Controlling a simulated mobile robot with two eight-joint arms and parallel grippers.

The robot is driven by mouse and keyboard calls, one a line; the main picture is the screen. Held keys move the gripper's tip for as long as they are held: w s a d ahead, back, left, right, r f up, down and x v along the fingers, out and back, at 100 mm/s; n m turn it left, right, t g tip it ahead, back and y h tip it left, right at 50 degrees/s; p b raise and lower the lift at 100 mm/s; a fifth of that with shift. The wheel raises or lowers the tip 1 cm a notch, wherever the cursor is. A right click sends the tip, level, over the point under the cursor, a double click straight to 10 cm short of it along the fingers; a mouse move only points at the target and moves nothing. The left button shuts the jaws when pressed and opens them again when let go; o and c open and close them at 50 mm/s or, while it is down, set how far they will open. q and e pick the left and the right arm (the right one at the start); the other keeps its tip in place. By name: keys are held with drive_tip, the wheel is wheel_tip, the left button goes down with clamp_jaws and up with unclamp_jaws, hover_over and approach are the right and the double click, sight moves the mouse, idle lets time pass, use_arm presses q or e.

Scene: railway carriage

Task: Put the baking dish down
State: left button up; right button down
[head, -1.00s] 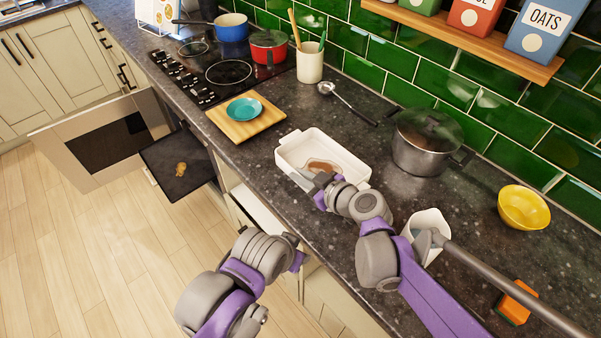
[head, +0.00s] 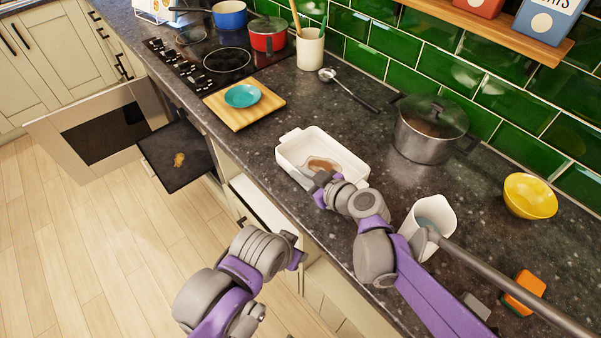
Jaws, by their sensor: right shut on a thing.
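The baking dish (head: 292,140) is white and rectangular, with a brown patch inside. It is level, over the middle of the dark worktop (head: 330,105). I cannot tell whether its base touches the worktop or is slightly above it. My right gripper (head: 318,181) is shut on the dish's near wall, and its fingers partly hide that wall. My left gripper (head: 298,254) is empty-looking in front of the counter, below the dish. Its fingertips are too hidden to tell whether they are open.
A lidded pot (head: 428,132) stands right of the dish, a wooden board (head: 265,108) with a teal plate (head: 242,96) left. A ladle (head: 350,90) lies behind. A white jug (head: 430,222) and yellow bowl (head: 529,195) are right. The oven door (head: 100,135) hangs open.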

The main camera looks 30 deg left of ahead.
drive_tip(key=shift+f, duration=0.25)
drive_tip(key=c, duration=0.9)
unclamp_jaws()
drive_tip(key=c, duration=0.4)
drive_tip(key=shift+d+r, duration=0.1)
drive_tip(key=shift+p+v, duration=0.7)
drive_tip(key=shift+v, duration=1.7)
drive_tip(key=shift+s, duration=0.1)
